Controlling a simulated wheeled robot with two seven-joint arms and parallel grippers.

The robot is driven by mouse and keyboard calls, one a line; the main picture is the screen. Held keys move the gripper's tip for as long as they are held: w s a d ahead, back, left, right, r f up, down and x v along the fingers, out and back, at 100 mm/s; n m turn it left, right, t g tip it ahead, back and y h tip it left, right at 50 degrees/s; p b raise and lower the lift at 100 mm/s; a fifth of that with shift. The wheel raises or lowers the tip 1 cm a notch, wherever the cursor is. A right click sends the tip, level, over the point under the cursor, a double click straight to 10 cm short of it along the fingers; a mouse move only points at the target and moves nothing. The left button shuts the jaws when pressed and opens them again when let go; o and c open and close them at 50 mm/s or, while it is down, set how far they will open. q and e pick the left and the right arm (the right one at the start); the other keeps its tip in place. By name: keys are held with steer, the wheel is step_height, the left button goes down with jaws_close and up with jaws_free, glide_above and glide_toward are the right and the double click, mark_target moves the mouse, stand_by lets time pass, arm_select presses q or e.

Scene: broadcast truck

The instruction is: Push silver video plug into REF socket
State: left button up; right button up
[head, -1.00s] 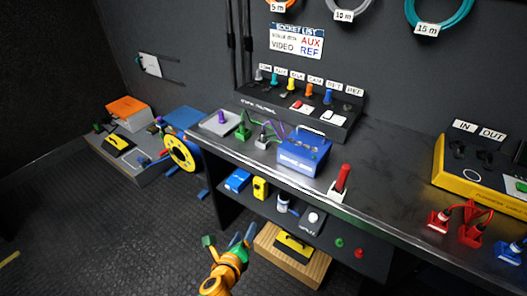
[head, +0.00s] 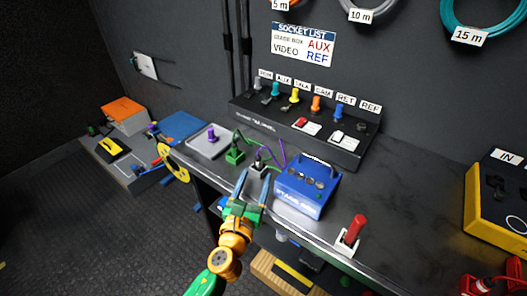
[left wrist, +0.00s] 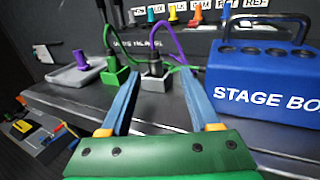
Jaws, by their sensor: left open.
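A small plug (head: 260,156) stands upright in a grey holder (head: 257,171) on the bench, with a cable rising from it. It looks dark at the top; its silver parts are too small to make out. In the left wrist view the plug (left wrist: 155,66) and its grey holder (left wrist: 154,83) lie ahead between my fingers. My left gripper (head: 256,178) is open and empty, just in front of the holder. The REF socket (head: 362,127) is at the right end of the black panel and looks empty. My right gripper is not in view.
A green holder (head: 235,157) with a cabled plug stands just left. The blue stage box (head: 307,188) is close on the right. Coloured plugs fill the other panel sockets. A red-handled switch (head: 353,230) stands near the bench edge. Purple and green cables loop behind.

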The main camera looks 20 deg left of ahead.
mark_target(257, 164)
arm_select(q)
steer(key=w, duration=0.3)
steer(key=w+a, duration=0.1)
steer(key=w, duration=0.1)
steer(key=shift+w+r, duration=0.15)
steer(key=shift+w, duration=0.7)
steer(key=shift+s, duration=0.15)
steer(key=c, duration=0.3)
jaws_close()
